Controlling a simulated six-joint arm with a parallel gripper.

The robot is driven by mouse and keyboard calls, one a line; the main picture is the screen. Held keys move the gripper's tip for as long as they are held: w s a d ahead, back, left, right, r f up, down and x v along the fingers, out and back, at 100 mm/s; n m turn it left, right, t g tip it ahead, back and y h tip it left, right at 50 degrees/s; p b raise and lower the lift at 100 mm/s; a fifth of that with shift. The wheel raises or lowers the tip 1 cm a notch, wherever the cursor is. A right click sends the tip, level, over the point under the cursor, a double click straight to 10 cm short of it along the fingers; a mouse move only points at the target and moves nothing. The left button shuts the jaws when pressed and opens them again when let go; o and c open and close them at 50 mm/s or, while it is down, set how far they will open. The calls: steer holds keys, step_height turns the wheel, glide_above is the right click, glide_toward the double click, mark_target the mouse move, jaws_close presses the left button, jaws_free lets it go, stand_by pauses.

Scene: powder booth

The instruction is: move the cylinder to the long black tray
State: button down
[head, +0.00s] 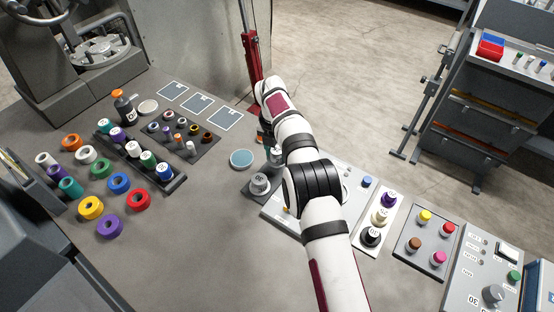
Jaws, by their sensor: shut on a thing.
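The long black tray (174,187) lies to the left of my gripper, running slantwise. It bears a row of several capped cylinders in white, purple, green and blue. My gripper is well apart from this tray.
A blue disc (241,158) and a grey weight (260,184) are near my gripper. Several coloured rings lie at left. Bare bench shows in front of the trays.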

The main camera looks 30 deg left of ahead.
mark_target(277, 159)
steer(key=shift+f, duration=1.4)
steer(key=shift+f, duration=0.1)
steer(key=shift+f, duration=0.25)
steer(key=shift+c, duration=1.8)
jaws_free()
